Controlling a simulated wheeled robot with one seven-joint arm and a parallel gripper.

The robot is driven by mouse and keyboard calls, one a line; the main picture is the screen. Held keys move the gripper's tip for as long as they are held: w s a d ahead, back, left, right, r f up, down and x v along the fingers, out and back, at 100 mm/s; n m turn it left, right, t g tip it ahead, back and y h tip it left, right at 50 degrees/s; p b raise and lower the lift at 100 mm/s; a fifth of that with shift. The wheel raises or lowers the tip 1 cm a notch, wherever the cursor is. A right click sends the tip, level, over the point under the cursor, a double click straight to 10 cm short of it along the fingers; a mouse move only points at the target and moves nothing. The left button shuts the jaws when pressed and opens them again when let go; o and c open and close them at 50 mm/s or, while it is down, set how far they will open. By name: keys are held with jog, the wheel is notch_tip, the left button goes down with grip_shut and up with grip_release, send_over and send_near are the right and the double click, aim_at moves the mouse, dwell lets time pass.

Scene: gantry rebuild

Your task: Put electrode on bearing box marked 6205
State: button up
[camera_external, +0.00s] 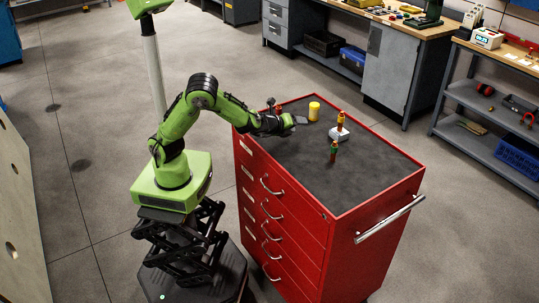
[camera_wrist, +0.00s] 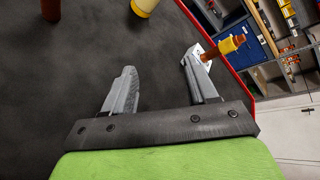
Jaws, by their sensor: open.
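My gripper (camera_external: 300,120) is open and empty, over the far left part of the red cabinet's dark top; its two spread fingers show in the wrist view (camera_wrist: 160,80). A white box (camera_external: 339,135) stands on the top with a slim red and yellow piece (camera_external: 342,119) upright on it. A slim green and reddish-brown piece (camera_external: 333,152) stands nearer. In the wrist view, a white box (camera_wrist: 200,53) partly behind the right finger carries an orange-brown, yellow-banded piece (camera_wrist: 222,47). No 6205 marking is readable, and I cannot tell which piece is the electrode.
A yellow cylinder (camera_external: 314,111) stands just beyond my gripper, and a small reddish piece (camera_external: 279,110) is near the back left corner. The red cabinet's (camera_external: 290,235) dark top is clear at front and right. A workbench and shelves stand behind it.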

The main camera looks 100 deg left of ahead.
jog(key=s+d+n+h, duration=0.1)
jog(key=s+d+n, duration=0.1)
jog(key=s+d+n+h, duration=0.2)
jog(key=s+d+r+n+g+h, duration=0.1)
jog(key=s+d+n, duration=0.1)
jog(key=n, duration=0.1)
jog(key=shift+s+h, duration=0.1)
jog(key=shift+h, duration=0.2)
jog(key=s+d+r+n+h, duration=0.3)
jog(key=s+d+n, duration=0.1)
jog(key=s+d, duration=0.4)
jog(key=s+d+r+n+g+h, duration=0.1)
jog(key=s+d+r+n+h, duration=0.2)
jog(key=s+d, duration=0.5)
jog(key=s+n, duration=0.1)
jog(key=s, duration=0.3)
jog(key=shift+s, duration=0.35)
